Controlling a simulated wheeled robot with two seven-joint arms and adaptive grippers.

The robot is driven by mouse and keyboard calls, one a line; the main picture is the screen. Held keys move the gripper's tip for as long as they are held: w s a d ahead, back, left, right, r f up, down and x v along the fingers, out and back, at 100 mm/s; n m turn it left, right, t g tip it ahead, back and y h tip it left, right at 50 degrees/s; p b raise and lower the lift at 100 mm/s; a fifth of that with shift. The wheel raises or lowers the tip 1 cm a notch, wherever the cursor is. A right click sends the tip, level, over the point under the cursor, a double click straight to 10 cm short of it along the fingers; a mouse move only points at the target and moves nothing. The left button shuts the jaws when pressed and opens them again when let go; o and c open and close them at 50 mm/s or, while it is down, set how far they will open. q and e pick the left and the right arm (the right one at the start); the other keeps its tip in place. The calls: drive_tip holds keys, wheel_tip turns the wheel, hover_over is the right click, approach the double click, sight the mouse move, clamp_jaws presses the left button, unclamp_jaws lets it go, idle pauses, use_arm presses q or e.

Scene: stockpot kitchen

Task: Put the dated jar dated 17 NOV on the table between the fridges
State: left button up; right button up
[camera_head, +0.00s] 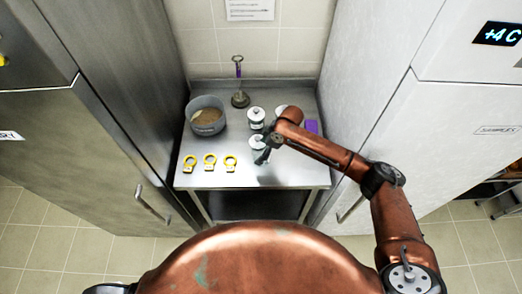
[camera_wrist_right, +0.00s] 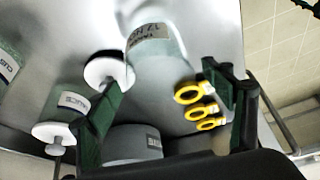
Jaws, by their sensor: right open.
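A pale jar with a label reading "17 N…" (camera_wrist_right: 158,50) is in the right wrist view, the rest of its label turned from sight. It lies between and beyond the two dark green fingers of my right gripper (camera_wrist_right: 163,78), which is open. A white lid (camera_wrist_right: 107,70) shows by the left finger; I cannot tell if it is this jar's. In the head view my right gripper (camera_head: 264,156) is at a front jar (camera_head: 257,143) on the steel table (camera_head: 285,177) between the fridges, partly hiding it. My left gripper is not in view.
A lidded jar (camera_head: 256,115) stands behind; another is partly hidden by my arm. A grey pot (camera_head: 207,116), a purple-handled tool (camera_head: 239,85) and yellow ringed tags (camera_head: 210,162) are on the table. Fridges (camera_head: 110,90) (camera_head: 375,85) flank it. The front right is bare.

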drive_tip(key=p+v, duration=0.6)
drive_tip(key=v, duration=0.1)
drive_tip(key=shift+f, duration=0.1)
idle(0.5)
